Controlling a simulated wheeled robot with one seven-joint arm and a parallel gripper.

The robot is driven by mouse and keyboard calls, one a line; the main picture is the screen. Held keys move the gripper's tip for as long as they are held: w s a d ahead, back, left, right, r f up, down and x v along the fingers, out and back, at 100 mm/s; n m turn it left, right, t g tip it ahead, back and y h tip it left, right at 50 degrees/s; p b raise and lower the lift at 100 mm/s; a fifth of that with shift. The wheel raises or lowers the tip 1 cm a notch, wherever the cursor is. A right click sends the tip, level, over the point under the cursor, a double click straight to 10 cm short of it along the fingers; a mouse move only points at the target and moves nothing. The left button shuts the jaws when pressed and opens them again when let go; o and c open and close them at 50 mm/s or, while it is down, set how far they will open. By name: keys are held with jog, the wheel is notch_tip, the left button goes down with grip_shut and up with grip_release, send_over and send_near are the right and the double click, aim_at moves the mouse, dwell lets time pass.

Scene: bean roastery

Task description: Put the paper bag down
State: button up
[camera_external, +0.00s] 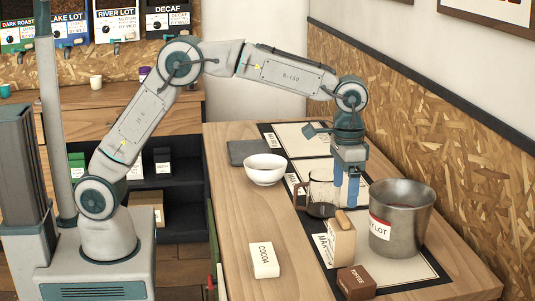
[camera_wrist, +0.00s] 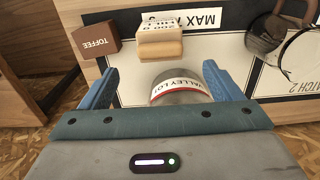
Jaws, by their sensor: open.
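The tan paper bag (camera_external: 342,244) with a folded top stands upright near the front left edge of the printed mat (camera_external: 409,271). It also shows in the wrist view (camera_wrist: 155,46), beyond my fingertips, with a printed white label beside its top. My gripper (camera_external: 346,201) points down above the mat, behind the bag and apart from it. Its two blue fingers are spread, and they also show in the wrist view (camera_wrist: 161,72) with nothing held between them.
A metal bucket (camera_external: 407,204) labelled Valley Lot stands close right of my gripper. A glass jug (camera_external: 319,193) is close left. A brown Toffee box (camera_external: 356,283) is in front of the bag. A white Cocoa box (camera_external: 265,260) and white bowl (camera_external: 265,171) stand on bare wood at left.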

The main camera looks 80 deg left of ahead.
jog(key=shift+s+a+r, duration=0.15)
jog(key=shift+s+r, duration=0.05)
jog(key=shift+r, duration=0.5)
jog(key=s+a+r+t, duration=0.1)
jog(key=s+a+r, duration=0.1)
jog(key=s+a, duration=0.35)
jog(key=s+a+r, duration=0.3)
jog(key=s, duration=0.6)
jog(key=s+a+f+t, duration=0.1)
jog(key=s+a+f, duration=0.1)
jog(key=s, duration=0.6)
jog(key=s+a+f+t, duration=0.1)
jog(key=s+f, duration=0.3)
jog(key=s, duration=0.5)
jog(key=shift+s+a, duration=0.3)
jog(key=shift+a, duration=0.45)
